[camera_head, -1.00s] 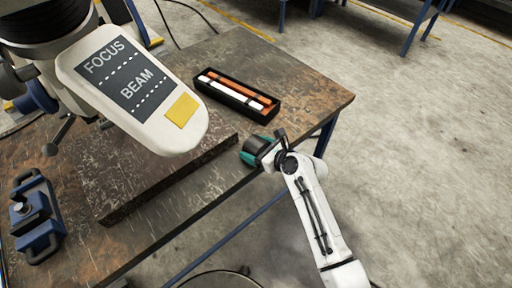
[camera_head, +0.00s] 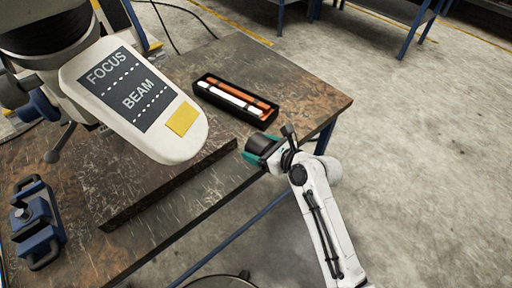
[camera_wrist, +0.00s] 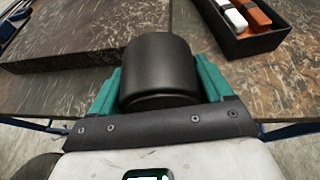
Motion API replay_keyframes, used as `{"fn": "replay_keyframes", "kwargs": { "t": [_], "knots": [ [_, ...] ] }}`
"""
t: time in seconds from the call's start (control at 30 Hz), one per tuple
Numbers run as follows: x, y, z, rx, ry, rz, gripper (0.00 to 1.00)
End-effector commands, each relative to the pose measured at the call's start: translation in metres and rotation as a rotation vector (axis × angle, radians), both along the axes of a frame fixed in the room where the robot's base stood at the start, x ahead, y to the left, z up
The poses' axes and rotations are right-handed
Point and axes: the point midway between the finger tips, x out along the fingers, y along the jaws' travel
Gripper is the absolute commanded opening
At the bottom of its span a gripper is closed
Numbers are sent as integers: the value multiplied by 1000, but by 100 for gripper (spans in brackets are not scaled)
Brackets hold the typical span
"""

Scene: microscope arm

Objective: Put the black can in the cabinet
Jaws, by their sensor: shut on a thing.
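The black can (camera_wrist: 158,66) sits between the teal fingers of my gripper (camera_wrist: 160,88) in the wrist view, with a finger against each side. In the head view my gripper (camera_head: 258,152) is shut on the black can (camera_head: 259,144) at the table's front edge, right of the dark slab. Whether the can touches the table cannot be told. No cabinet shows in either view.
A black tray (camera_head: 222,105) with white and orange sticks lies behind the can on the table (camera_head: 310,92). A microscope arm (camera_head: 165,140) labelled FOCUS and BEAM hangs over a dark slab (camera_head: 125,212). A blue clamp-like device (camera_head: 38,228) stands at left. Open floor lies right.

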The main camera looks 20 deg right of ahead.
Motion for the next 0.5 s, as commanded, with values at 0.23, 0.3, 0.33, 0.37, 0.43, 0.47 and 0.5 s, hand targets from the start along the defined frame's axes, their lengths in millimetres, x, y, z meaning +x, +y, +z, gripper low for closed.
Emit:
{"fn": "replay_keyframes", "kwargs": {
  "t": [0.23, 0.3, 0.33, 0.37, 0.43, 0.47, 0.5],
  "knots": [
    [-37, 0, 27, 0, -2, -1, 34],
    [-49, 0, 32, 0, -1, 0, 34],
    [-54, 0, 35, 0, -2, 0, 34],
    [-58, 0, 37, 1, -2, 0, 34],
    [-69, 0, 41, 1, -2, -1, 34],
    [-73, 0, 43, 0, -2, -1, 34],
    [-78, 0, 45, -1, -1, -1, 34]
  ]
}}
